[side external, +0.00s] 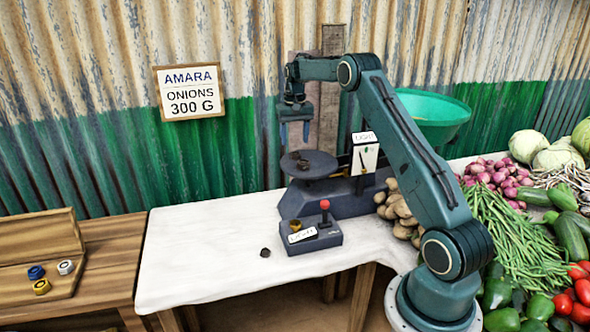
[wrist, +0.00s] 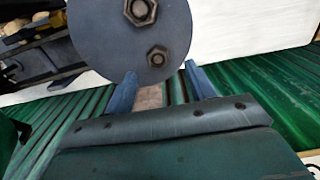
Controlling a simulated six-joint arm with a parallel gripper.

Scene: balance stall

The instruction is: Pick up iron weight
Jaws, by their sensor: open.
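Two dark iron weights lie on the round grey pan (wrist: 110,45) of the balance, an upper one (wrist: 140,11) and a lower one (wrist: 158,57) near the rim in the wrist view. In the side view the pan (side external: 322,165) carries small dark shapes, hard to tell apart. Another small dark piece (side external: 265,252), perhaps an iron weight, lies on the white tabletop. My gripper (side external: 295,133) is open and empty, pointing down above the pan. In the wrist view its fingertips (wrist: 160,76) are apart near the pan's rim.
A box with a red-topped lever (side external: 325,217) stands before the balance. A green bowl (side external: 435,118) is behind my arm. Potatoes (side external: 396,205) and other vegetables lie to the right. A wooden tray (side external: 70,295) with coloured pieces is at left. The white tabletop's (side external: 200,240) left side is clear.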

